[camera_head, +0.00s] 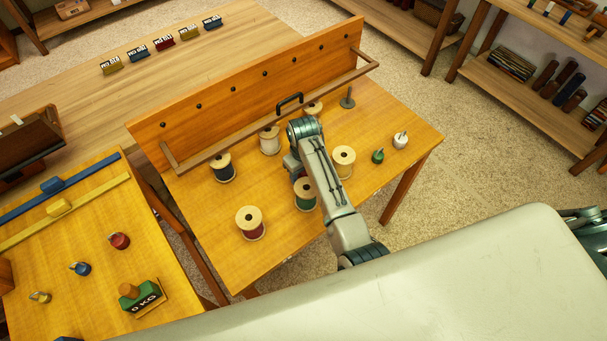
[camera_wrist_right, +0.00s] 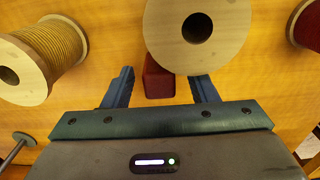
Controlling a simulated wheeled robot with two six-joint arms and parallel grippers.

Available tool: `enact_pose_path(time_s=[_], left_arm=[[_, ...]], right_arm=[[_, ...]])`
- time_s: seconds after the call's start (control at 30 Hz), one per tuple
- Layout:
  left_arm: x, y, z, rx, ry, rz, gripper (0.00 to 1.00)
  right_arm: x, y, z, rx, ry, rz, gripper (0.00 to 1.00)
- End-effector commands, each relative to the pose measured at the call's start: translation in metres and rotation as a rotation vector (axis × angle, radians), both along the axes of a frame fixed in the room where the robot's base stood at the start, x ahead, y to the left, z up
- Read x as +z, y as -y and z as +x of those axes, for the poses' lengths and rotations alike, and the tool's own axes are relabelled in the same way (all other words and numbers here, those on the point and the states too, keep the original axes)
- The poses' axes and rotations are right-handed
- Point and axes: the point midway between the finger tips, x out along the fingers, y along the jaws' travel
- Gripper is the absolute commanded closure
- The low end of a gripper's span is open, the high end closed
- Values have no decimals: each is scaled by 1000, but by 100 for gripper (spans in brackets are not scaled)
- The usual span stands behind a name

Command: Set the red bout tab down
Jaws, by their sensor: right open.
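A small red block, which looks like the red bout tab (camera_wrist_right: 158,80), sits on the wooden tabletop in the right wrist view. It is between the two fingers of my right gripper (camera_wrist_right: 163,76), with a gap on both sides, beside a pale spool (camera_wrist_right: 222,48). The right gripper is open. In the head view the right gripper (camera_head: 293,163) is over the middle table, largely hidden by its own arm, and I cannot make out the red block there. My left gripper is not in view.
Several thread spools stand close around the right gripper, including a dark one (camera_head: 223,169) and a red one (camera_head: 250,224). An upright pegged board (camera_head: 250,90) rises behind them. A side table (camera_head: 75,280) at left holds a green weight (camera_head: 142,296). The table's front left is clear.

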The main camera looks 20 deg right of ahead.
Motion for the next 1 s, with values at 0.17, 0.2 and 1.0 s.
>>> enact_pose_path(time_s=[0.17,0.2,1.0], left_arm=[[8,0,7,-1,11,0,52],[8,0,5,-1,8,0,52],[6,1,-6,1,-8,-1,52]], right_arm=[[-17,0,0,0,-1,-1,47],[-19,0,0,0,0,-1,47],[-18,0,2,0,2,0,95]])
